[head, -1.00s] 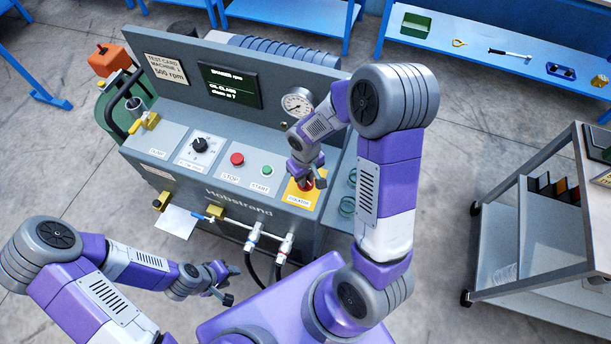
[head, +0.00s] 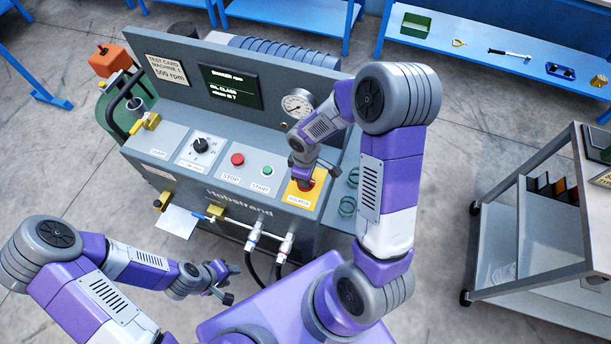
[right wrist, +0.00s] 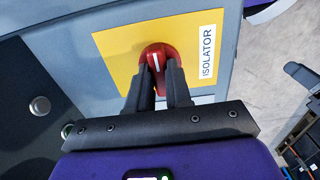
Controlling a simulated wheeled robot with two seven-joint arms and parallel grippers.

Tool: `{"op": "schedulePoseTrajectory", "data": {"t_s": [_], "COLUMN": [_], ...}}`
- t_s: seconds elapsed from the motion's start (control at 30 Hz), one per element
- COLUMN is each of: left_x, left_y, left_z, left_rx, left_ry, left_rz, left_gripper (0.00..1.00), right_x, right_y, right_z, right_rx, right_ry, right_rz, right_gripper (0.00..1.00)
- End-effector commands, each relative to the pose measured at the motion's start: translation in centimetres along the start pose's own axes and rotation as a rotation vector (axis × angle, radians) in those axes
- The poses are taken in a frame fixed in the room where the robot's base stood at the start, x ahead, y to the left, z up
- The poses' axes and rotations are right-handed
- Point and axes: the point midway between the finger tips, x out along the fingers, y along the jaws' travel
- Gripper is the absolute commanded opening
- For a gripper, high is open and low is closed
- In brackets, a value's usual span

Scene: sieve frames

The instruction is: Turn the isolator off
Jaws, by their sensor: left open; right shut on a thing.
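The isolator is a red rotary knob (right wrist: 158,52) with a white line on it. It sits on a yellow plate (right wrist: 115,47) labelled ISOLATOR, which in the head view is at the right end of the machine's sloping panel (head: 222,160). My right gripper (right wrist: 158,72) is shut on the knob, a dark finger on each side. In the head view the right gripper (head: 304,180) points down over the knob and hides most of it. My left gripper (head: 226,284) is open and empty, in front of the machine at the lower left.
Hoses (head: 283,258) hang in front. A trolley (head: 530,225) stands at the right, with bare floor between.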

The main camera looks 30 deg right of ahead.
Motion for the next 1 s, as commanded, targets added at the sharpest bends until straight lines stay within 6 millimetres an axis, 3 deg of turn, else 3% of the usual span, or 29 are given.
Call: {"op": "schedulePoseTrajectory", "data": {"t_s": [0.4,0.43,0.6,0.87,1.0], "left_x": [0.0,0.0,0.0,0.0,-0.4], "left_y": [0.0,0.0,0.0,0.0,0.1], "left_z": [0.0,0.0,0.0,0.0,0.0], "left_rx": [0.0,0.0,0.0,0.0,0.0], "left_ry": [0.0,0.0,0.0,0.0,0.0], "left_rz": [0.0,0.0,0.0,0.0,0.0], "left_gripper": [0.43,0.43,0.43,0.43,0.43], "right_x": [-0.1,-0.1,0.0,-0.1,-1.4], "right_y": [0.1,0.1,0.0,0.0,0.1], "right_z": [-0.1,-0.1,-0.1,0.0,-0.1], "right_rx": [-0.012,-0.012,-0.01,-0.009,-0.008], "right_ry": [0.002,0.002,0.001,0.001,0.003], "right_rz": [0.002,0.002,0.002,0.001,0.003], "right_gripper": [0.0,0.21,0.45,0.45,0.45]}}
